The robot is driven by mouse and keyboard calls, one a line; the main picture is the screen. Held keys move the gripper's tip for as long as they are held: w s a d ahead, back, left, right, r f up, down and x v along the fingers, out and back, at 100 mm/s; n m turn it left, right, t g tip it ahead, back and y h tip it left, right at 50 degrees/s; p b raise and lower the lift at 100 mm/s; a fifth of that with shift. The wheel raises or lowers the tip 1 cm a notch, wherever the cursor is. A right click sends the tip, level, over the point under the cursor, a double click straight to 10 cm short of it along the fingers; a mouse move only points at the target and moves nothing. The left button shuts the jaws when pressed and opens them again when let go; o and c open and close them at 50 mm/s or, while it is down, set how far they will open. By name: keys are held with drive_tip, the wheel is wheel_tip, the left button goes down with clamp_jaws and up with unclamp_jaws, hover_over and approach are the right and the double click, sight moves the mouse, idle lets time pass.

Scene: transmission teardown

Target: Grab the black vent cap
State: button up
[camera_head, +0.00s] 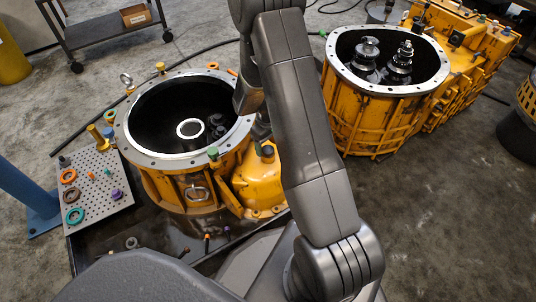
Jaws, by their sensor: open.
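A small black cap (268,151), which looks like the vent cap, stands on the yellow side housing right of the near open case. My gripper (262,130) is just above this cap, partly hidden behind my own arm link. Its fingers are dark and small here; it is open, and I see nothing held in it. Whether the fingertips touch or surround the cap cannot be told. Another dark cap-like part (64,161) stands at the far left corner of the perforated plate.
The perforated plate (98,190) holds colored rings and plugs. A second yellow transmission (365,110) stands right of my arm. A cart (105,30) is at the back left.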

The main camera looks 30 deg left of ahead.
drive_tip(key=shift+f, duration=0.95)
drive_tip(key=shift+r, duration=0.1)
drive_tip(key=c, duration=1.1)
